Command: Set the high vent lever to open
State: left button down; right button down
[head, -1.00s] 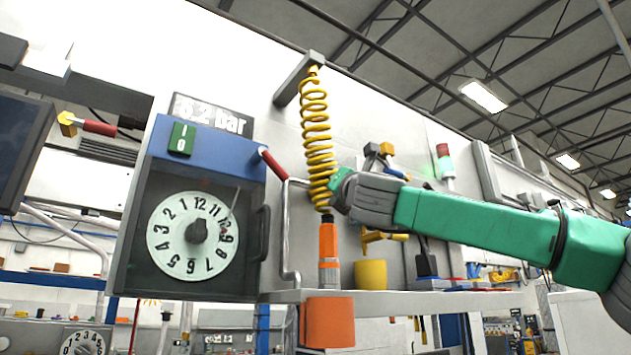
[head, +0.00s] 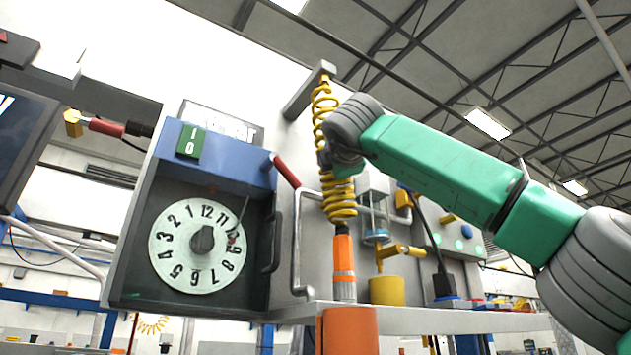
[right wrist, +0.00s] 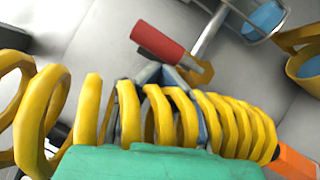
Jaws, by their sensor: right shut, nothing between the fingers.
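A lever with a red handle (head: 285,170) sits at the right of the blue-topped dial box, by a bent grey pipe. I take it to be the vent lever; no label is readable. A red handle also shows in the right wrist view (right wrist: 157,42), beyond the fingertips; I cannot tell if it is the same one. My right gripper (head: 328,160) is at the yellow coiled hose, right of the lever and apart from it. In the right wrist view the gripper's grey fingers (right wrist: 165,75) are shut and empty, partly hidden behind the coil loops. My left gripper is out of view.
The yellow coiled hose (head: 342,197) hangs from a grey bracket (head: 308,92) close to my right gripper, with an orange-handled tool below. The dial box (head: 203,240) stands left. A shelf (head: 440,320) carries a yellow cup (head: 386,291). A screen is at the far left.

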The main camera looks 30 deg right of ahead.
jog(key=shift+s+d+r+h, duration=0.2)
jog(key=shift+d+r, duration=0.05)
jog(key=shift+r, duration=0.15)
jog(key=shift+s+d+r+h, duration=0.2)
jog(key=shift+d+r, duration=0.05)
jog(key=shift+r, duration=0.15)
jog(key=shift+a, duration=0.15)
